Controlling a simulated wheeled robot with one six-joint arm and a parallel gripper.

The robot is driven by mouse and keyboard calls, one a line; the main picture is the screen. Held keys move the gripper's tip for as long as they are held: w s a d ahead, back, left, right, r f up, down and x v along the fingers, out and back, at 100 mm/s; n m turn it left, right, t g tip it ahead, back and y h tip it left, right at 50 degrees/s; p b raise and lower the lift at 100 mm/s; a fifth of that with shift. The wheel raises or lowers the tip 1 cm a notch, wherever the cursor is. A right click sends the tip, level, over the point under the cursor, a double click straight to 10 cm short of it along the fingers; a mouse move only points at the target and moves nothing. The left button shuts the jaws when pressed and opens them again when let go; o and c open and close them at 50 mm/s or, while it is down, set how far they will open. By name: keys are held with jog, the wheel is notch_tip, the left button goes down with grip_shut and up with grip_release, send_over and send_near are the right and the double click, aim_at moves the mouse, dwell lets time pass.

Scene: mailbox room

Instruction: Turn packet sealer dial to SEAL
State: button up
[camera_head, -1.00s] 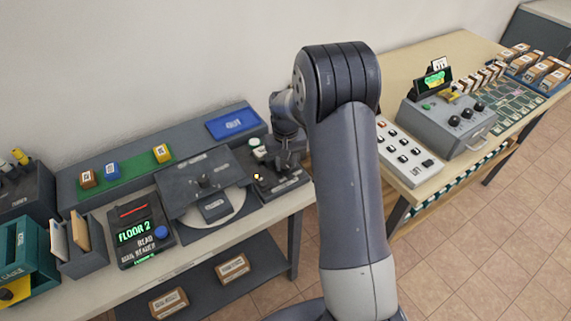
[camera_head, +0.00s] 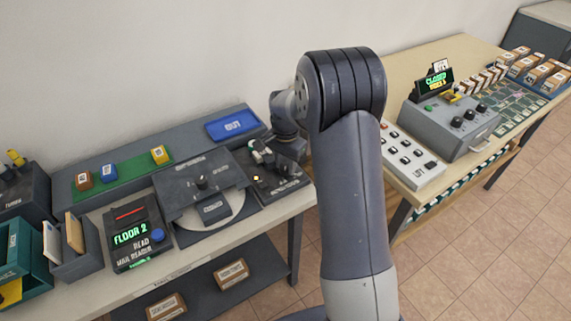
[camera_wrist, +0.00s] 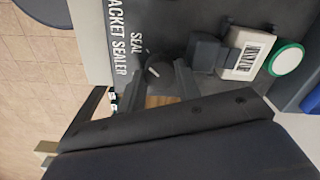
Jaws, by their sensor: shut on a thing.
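The packet sealer (camera_wrist: 200,22) has a dark panel lettered PACKET SEALER and SEAL; in the head view it stands at the right end of the near bench (camera_head: 268,189). Its dark round dial (camera_wrist: 158,69) has a pale mark and sits beside the word SEAL. I cannot tell exactly where the mark points. My gripper (camera_wrist: 161,76) is shut on the dial, one finger on each side. In the head view my gripper is partly hidden by my arm.
A dial console (camera_head: 203,188) and the FLOOR 2 reader (camera_head: 137,236) stand left of the sealer. The grey control box (camera_head: 452,125) is on the right table.

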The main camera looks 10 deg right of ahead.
jog(key=shift+m, duration=0.9)
jog(key=o, duration=1)
jog(key=shift+r, duration=0.1)
